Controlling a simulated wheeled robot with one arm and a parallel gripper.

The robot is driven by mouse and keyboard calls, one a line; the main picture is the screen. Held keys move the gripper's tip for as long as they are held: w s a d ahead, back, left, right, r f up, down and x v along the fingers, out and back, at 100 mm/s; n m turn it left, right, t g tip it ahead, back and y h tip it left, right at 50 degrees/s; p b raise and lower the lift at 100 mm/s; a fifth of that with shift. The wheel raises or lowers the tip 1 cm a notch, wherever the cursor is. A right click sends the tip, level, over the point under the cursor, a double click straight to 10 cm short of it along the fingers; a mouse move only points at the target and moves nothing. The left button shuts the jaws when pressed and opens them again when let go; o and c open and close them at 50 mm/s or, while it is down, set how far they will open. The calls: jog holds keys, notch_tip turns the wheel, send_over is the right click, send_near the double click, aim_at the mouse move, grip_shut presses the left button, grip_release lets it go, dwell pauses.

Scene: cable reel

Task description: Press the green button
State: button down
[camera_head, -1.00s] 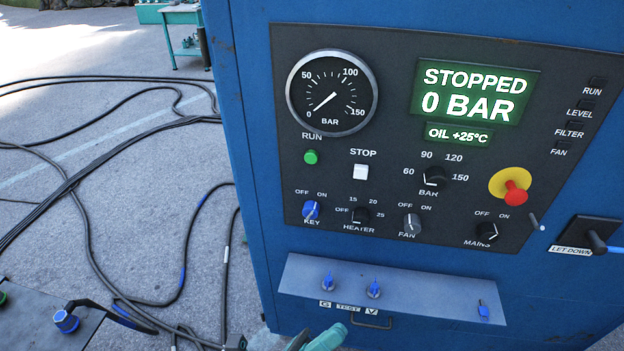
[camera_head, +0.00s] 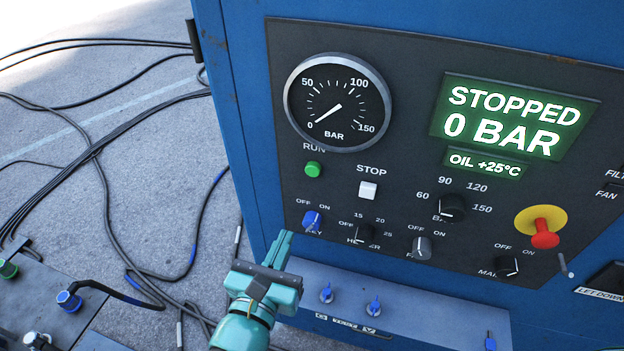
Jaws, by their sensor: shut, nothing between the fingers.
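The green button (camera_head: 314,169) sits under the RUN label on the dark control panel (camera_head: 400,150) of a blue cabinet. It is round, uncovered and fully in view. My gripper (camera_head: 283,243) is teal, with its fingers shut together and empty. It points up from the bottom of the picture, below and slightly left of the green button. In the picture its tips are just under the blue KEY knob (camera_head: 312,221), apart from the green button. The display (camera_head: 512,118) reads STOPPED, 0 BAR.
A white STOP button (camera_head: 368,190) is right of and below the green button. A red knob on a yellow disc (camera_head: 545,234), HEATER knob (camera_head: 364,233) and FAN knob (camera_head: 420,247) are further right. A sloped ledge with blue knobs (camera_head: 327,292) juts out below. Hoses (camera_head: 103,180) lie on the ground.

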jog(key=shift+s+a+r, duration=0.1)
dwell(0.3)
jog(key=p, duration=0.6)
send_near(312, 177)
jog(key=x, duration=0.4)
jog(key=shift+w+r, duration=0.1)
jog(key=shift+w, duration=0.15)
jog(key=shift+p+x, duration=0.45)
jog(key=shift+x, duration=0.55)
jog(key=shift+w, duration=0.15)
